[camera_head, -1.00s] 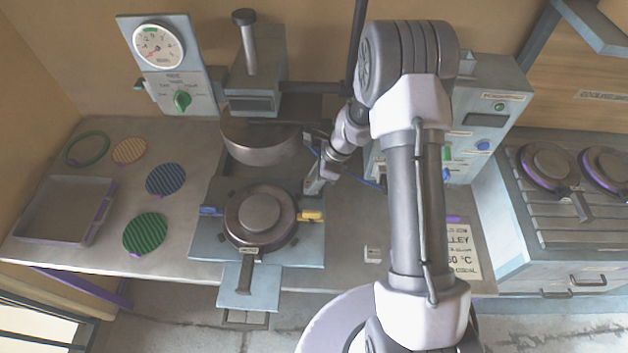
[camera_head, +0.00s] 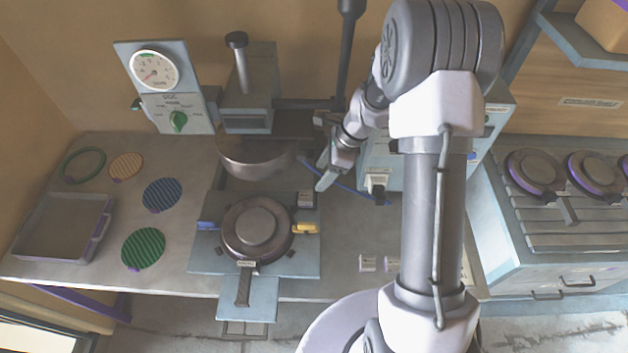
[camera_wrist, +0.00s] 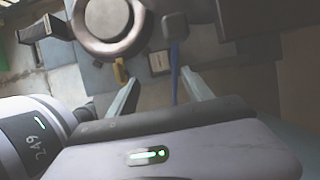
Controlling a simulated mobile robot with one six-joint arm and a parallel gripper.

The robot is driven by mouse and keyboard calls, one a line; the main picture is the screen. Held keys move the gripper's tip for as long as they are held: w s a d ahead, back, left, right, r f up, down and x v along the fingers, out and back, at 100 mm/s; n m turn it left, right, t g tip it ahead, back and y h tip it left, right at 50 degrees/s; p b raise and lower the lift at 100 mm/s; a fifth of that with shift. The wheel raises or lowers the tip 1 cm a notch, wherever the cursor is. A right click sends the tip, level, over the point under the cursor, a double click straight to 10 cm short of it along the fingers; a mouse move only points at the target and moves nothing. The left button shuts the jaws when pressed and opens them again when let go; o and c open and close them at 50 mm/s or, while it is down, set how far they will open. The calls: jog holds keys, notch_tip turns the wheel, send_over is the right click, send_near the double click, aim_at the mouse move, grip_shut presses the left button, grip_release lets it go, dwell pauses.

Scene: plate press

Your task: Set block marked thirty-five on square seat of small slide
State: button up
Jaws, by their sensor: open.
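A small square piece with a pale top (camera_head: 306,199) sits on the blue-grey plate beside the round press, just behind its yellow handle. It also shows in the wrist view (camera_wrist: 159,62) as a pale square with a dark border. It looks like a block in the square seat, but I cannot read a number or separate block from seat. My gripper (camera_head: 325,178) is open and empty, above and behind this piece. In the wrist view my fingers (camera_wrist: 160,92) are spread apart, with the piece visible beyond them. Two small pale blocks, left (camera_head: 367,263) and right (camera_head: 392,264), stand on the bench; their marks are unreadable.
The round press (camera_head: 257,226) has a yellow handle (camera_head: 305,229) and a blue one (camera_head: 207,226). A blue rod (camera_head: 347,188) passes near my gripper. A metal bowl (camera_head: 254,158) stands behind the press. Striped discs and a tray (camera_head: 52,258) lie left.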

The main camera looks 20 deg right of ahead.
jog(key=s+a+r+n+t+h, duration=0.1)
jog(key=s+a+r+n, duration=0.15)
jog(key=r, duration=0.45)
jog(key=s+a+r+n, duration=0.1)
jog(key=s+r+n, duration=0.3)
jog(key=r, duration=0.3)
jog(key=s+a+r+n+t+h, duration=0.1)
jog(key=s+a+r+n, duration=0.15)
jog(key=r, duration=0.45)
jog(key=s+a+r+n+t, duration=0.1)
jog(key=s+r+n, duration=0.1)
jog(key=s+n, duration=0.2)
jog(key=s+r+n+t, duration=0.1)
jog(key=s+r+n, duration=0.2)
jog(key=s, duration=0.7)
jog(key=shift+s+a+n, duration=0.4)
jog(key=shift+n, duration=0.2)
